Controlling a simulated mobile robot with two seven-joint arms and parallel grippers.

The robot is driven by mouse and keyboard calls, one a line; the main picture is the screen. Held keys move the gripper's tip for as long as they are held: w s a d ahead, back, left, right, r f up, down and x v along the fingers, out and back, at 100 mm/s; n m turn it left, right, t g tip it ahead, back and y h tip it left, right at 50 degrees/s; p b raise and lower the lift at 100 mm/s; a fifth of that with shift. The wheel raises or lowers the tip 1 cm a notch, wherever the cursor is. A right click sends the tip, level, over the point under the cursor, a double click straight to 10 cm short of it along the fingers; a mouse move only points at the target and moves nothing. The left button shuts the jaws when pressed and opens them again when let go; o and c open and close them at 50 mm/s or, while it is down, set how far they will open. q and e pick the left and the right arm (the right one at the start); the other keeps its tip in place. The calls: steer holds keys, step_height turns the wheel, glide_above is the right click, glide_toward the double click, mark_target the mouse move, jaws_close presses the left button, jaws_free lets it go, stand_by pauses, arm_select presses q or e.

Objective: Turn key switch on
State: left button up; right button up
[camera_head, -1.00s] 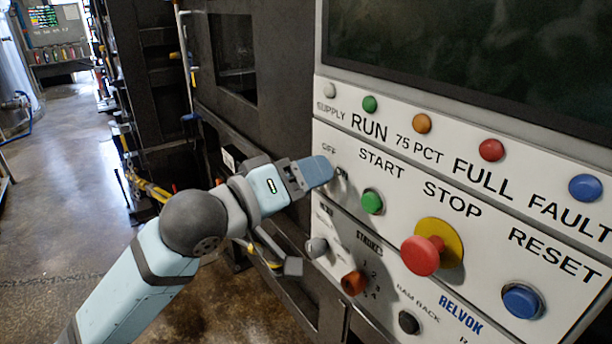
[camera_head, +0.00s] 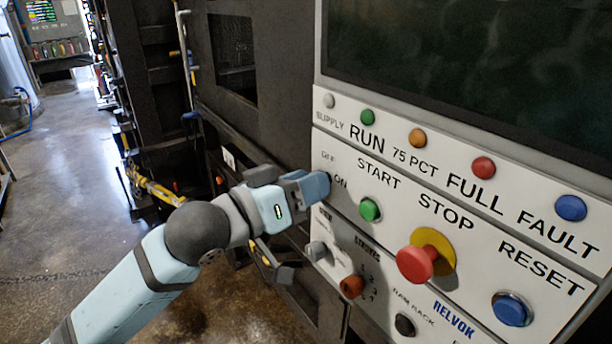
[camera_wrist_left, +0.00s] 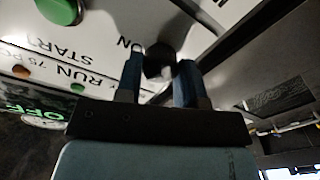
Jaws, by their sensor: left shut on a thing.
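The key switch (camera_wrist_left: 158,62) is a dark knob on the white control panel (camera_head: 335,150), beside the OFF and ON labels. My left gripper (camera_head: 318,186) is at the panel's left edge, and its blue fingers cover most of the switch in the head view. In the left wrist view the fingers (camera_wrist_left: 160,80) stand on both sides of the dark knob and are shut on it. The angle of the key is hard to tell. My right gripper is not in view.
The green START button (camera_head: 369,210) and red STOP button (camera_head: 415,262) are to the right of the gripper. A grey knob (camera_head: 316,251) and an orange-brown knob (camera_head: 352,286) sit below it. A dark screen (camera_head: 450,70) is above.

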arm_select(q)
steer(key=shift+m+p, duration=1.2)
steer(key=shift+m, duration=2.6)
steer(key=o, duration=0.9)
